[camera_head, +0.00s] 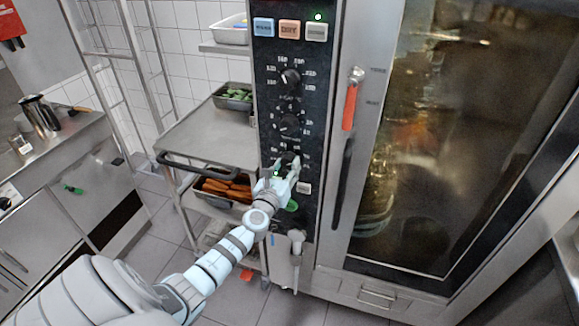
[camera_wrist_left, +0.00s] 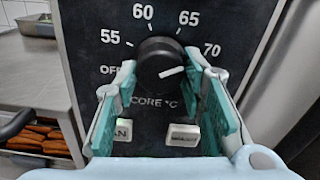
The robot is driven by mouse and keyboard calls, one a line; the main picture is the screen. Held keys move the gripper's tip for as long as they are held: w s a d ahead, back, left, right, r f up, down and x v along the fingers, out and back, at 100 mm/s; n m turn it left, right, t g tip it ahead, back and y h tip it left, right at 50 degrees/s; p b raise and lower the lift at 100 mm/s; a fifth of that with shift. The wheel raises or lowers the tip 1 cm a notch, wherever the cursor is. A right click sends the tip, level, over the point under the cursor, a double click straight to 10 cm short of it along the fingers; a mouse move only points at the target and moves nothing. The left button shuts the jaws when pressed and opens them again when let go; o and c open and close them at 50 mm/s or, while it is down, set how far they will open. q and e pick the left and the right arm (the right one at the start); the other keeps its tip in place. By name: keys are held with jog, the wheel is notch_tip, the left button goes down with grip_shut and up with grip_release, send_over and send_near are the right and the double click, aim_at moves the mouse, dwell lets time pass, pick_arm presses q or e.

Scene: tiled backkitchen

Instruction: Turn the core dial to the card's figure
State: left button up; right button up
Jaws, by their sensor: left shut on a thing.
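The core dial (camera_wrist_left: 159,62) is a round black knob marked CORE °C, with printed figures 55, 60, 65 and 70 and OFF around it. Its white pointer line points right and slightly up, roughly toward the 70 side. My left gripper (camera_wrist_left: 165,88) has its green-padded fingers on either side of the knob and is shut on it. In the head view the left gripper (camera_head: 277,177) is at the lowest dial of the oven's black panel, mostly hiding it. I cannot make out a card with a figure. My right gripper is not in view.
Two more dials, the upper (camera_head: 289,77) and the middle (camera_head: 289,123), sit above. Buttons (camera_wrist_left: 184,135) lie just below the core dial. The oven door's red-and-black handle (camera_head: 350,105) is to the right. A steel trolley (camera_head: 200,135) with food trays stands left.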

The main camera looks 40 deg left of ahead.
pick_arm(q)
jog(key=shift+w+a+r+m, duration=0.1)
jog(key=shift+w+r+m, duration=0.05)
jog(key=shift+r+m, duration=0.4)
jog(key=shift+f+m, duration=0.1)
jog(key=shift+m, duration=0.15)
jog(key=o, duration=1)
jog(key=shift+o, duration=0.5)
jog(key=shift+w+f, duration=0.15)
jog(key=shift+f, duration=0.2)
jog(key=v, duration=1.2)
